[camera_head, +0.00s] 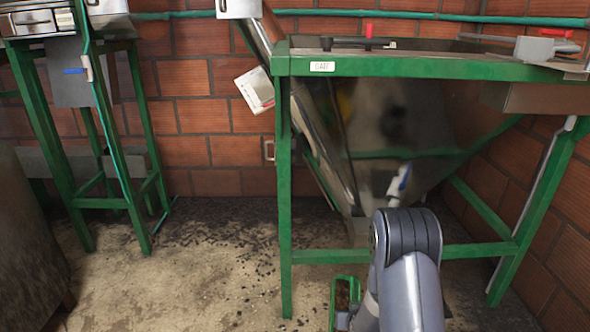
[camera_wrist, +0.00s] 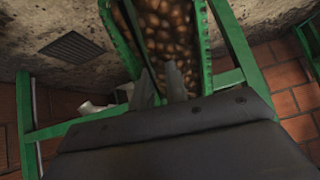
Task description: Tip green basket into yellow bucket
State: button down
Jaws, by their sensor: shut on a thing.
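The green basket (camera_head: 333,298) shows low in the head view, beside my arm and under the front of the green-framed stand. It holds brown beans or cherries. In the wrist view, the basket (camera_wrist: 205,52) is at the top centre, with its contents filling the space between its green walls. My gripper (camera_wrist: 160,83) is shut on the near end of the basket; the exact contact is partly hidden. In the head view, my arm covers most of the gripper. No yellow bucket can be made out; only a faint yellowish reflection shows in the steel hopper.
A steel hopper (camera_head: 395,125) in a green frame (camera_head: 285,200) stands directly ahead, its legs close around my arm. Another green stand (camera_head: 140,150) is at left, and a dark rounded object (camera_head: 28,240) at far left. The floor between is open, with scattered dark bits.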

jog(key=s+r+p, duration=0.3)
jog(key=r+p, duration=0.8)
jog(key=r, duration=0.3)
jog(key=s+a+r+p, duration=0.1)
jog(key=s+r+p, duration=0.2)
jog(key=r+p, duration=0.9)
jog(key=s+a+r+p, duration=0.1)
jog(key=s+r+p, duration=0.2)
jog(key=r+p, duration=0.8)
notch_tip(320, 180, up, 6)
jog(key=shift+s+r+p, duration=0.2)
jog(key=shift+r+p, duration=0.05)
jog(key=shift+p, duration=0.05)
